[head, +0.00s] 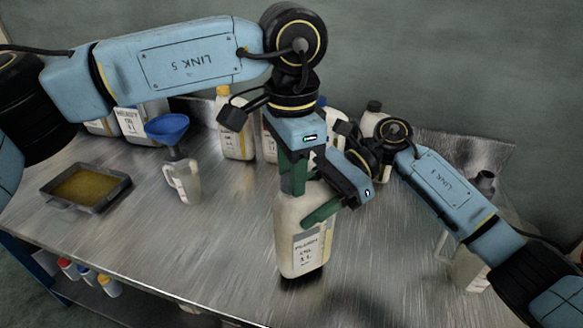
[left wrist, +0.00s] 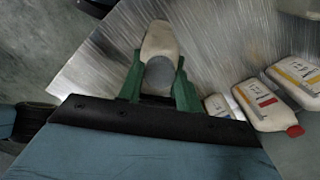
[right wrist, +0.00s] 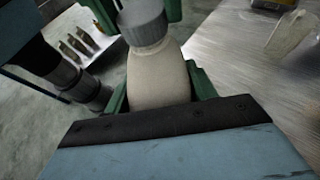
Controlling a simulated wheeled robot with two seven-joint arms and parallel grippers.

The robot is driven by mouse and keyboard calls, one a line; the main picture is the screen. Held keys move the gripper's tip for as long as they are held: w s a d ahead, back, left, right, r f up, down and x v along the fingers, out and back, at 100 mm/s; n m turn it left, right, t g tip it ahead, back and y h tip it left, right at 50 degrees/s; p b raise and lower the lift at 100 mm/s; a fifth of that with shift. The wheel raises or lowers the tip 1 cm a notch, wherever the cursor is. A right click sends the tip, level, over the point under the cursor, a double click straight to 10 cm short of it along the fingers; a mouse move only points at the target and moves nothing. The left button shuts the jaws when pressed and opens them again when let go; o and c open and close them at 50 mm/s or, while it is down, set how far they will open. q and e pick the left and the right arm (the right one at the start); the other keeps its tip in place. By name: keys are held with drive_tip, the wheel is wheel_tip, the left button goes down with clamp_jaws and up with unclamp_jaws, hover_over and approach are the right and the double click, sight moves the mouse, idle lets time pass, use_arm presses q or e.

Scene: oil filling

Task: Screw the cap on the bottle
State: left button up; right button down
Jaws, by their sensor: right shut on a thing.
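A cream oil bottle (head: 303,250) with a printed label stands upright near the table's front middle. My right gripper (head: 322,210) comes from the right and is shut around its upper body; the bottle fills the space between its fingers in the right wrist view (right wrist: 158,80). A grey cap (right wrist: 143,22) sits at the top of the bottle. My left gripper (head: 304,180) points down from above, its green fingers on either side of the cap (left wrist: 161,75). They look slightly apart from it; contact is hard to see. In the head view the left fingers hide the cap.
A metal tray of oil (head: 87,187) and a jug (head: 183,183) with a blue funnel (head: 167,127) stand at left. Several bottles, one with a yellow cap (head: 233,130), line the back. Another container (head: 468,268) stands at right, partly behind my right arm. The left front table is clear.

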use_arm(q)
drive_tip(key=o, duration=0.3)
drive_tip(key=shift+o, duration=0.2)
drive_tip(key=shift+r, duration=2.3)
drive_tip(key=shift+c, duration=0.2)
